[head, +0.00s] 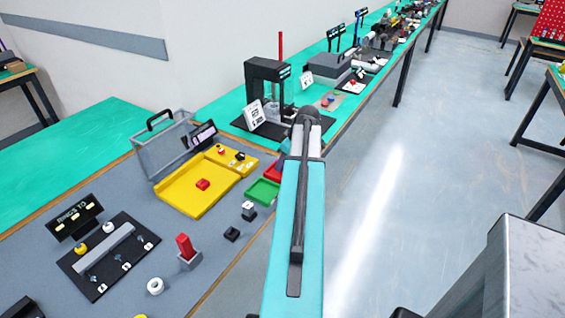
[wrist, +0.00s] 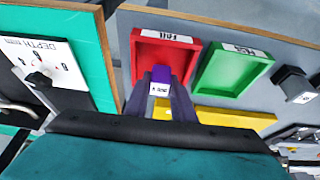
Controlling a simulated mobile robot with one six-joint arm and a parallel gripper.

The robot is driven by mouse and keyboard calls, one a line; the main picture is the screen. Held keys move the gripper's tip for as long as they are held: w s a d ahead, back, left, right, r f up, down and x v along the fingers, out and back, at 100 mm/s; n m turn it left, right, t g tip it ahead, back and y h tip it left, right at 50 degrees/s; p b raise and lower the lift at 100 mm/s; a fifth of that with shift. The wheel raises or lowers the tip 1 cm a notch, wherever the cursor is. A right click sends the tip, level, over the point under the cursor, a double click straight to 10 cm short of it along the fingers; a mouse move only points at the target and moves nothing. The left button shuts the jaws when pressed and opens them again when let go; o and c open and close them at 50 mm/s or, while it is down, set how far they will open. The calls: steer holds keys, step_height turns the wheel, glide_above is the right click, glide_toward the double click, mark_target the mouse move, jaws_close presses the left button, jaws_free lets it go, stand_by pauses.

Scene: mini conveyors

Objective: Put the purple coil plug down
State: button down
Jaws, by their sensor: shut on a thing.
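The purple coil plug (wrist: 161,74) shows in the wrist view as a small purple block with a white label below its top. My gripper (wrist: 160,88) is shut on it, with one dark finger on each side. The plug appears in front of the lower part of a red tray (wrist: 137,62); its height above the surface is not clear. A green tray (wrist: 204,74) lies just right of the red one, and both look empty where visible. In the head view my arm hides the gripper and the plug.
A yellow tray (head: 184,205) holds a red block (head: 203,184). Dark blocks (head: 232,234) and a red piece in a grey holder (head: 185,245) stand near the front edge. A teal board with a depth gauge card (wrist: 42,62) is at left in the wrist view.

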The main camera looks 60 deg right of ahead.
steer(key=shift+f, duration=0.2)
steer(key=c, duration=1.5)
jaws_free()
steer(key=shift+r, duration=0.1)
steer(key=shift+r, duration=0.2)
steer(key=shift+b+v, duration=0.9)
steer(key=shift+v, duration=5)
steer(key=shift+s, duration=0.15)
